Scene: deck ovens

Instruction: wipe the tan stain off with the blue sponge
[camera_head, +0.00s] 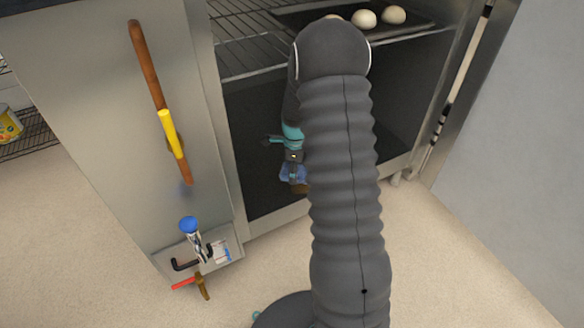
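My gripper (294,168) shows in the head view just left of my arm, low in the dark oven opening. The blue sponge (288,176) is at its fingertips and appears gripped, though the fingers are small and partly hidden. A small tan-brown patch (302,188), which looks like the tan stain, shows at the sponge's lower right edge, on the oven's dark floor (262,195). The rest of the patch is hidden behind the sponge or my arm. I cannot tell whether the sponge touches the floor.
A wire rack (245,58) and a dark tray (300,16) with pale dough balls (364,19) are above the gripper. The open oven door (90,90) with its brown and yellow handle (150,70) is at left.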

